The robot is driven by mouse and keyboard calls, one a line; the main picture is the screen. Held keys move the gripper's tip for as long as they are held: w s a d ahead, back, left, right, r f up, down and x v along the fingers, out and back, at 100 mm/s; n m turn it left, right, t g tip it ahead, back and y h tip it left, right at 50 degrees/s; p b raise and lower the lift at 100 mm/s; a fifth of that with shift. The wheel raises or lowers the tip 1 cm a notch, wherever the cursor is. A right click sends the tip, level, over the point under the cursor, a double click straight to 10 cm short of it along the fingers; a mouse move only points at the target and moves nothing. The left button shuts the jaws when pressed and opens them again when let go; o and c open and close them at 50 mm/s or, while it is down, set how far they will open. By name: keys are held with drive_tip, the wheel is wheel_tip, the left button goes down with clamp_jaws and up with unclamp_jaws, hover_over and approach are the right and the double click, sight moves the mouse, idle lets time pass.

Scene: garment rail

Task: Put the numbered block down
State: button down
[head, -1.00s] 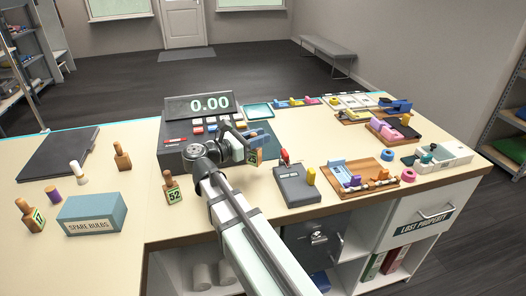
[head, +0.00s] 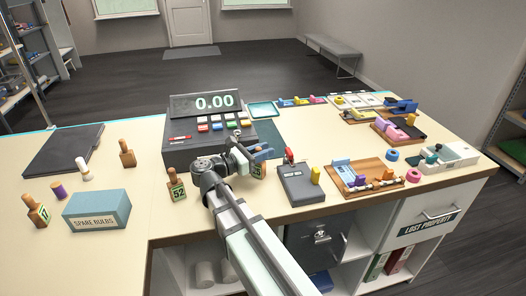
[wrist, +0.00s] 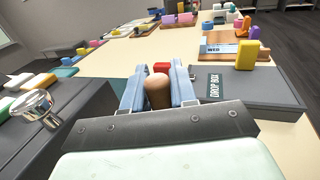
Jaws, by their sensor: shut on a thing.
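My gripper (head: 258,155) is shut on a numbered block (head: 259,171) by its wooden peg handle, between the cash register and the grey drop box. In the wrist view the round peg top (wrist: 158,92) sits between the two blue fingers (wrist: 158,88). The block's lower part is hidden there. In the head view the block is low over the counter; its number is unreadable, and I cannot tell whether it touches the counter. Block 52 (head: 177,188) stands to the left of my arm, and block 17 (head: 39,214) stands at the far left.
The cash register (head: 205,153) is close on the left, and the drop box (head: 301,188) with a yellow piece is close on the right. A dark mat (head: 270,139) lies just behind. The spare bulbs box (head: 98,216) is at left; trays (head: 365,188) fill the right.

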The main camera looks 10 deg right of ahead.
drive_tip(key=c, duration=0.9)
unclamp_jaws()
drive_tip(key=shift+r, duration=0.1)
drive_tip(key=v, duration=0.4)
drive_tip(key=shift+s+a, duration=0.1)
drive_tip(key=shift+a, duration=0.3)
wheel_tip(320, 180, up, 7)
drive_tip(key=shift+s, duration=0.1)
drive_tip(key=shift+c, duration=0.2)
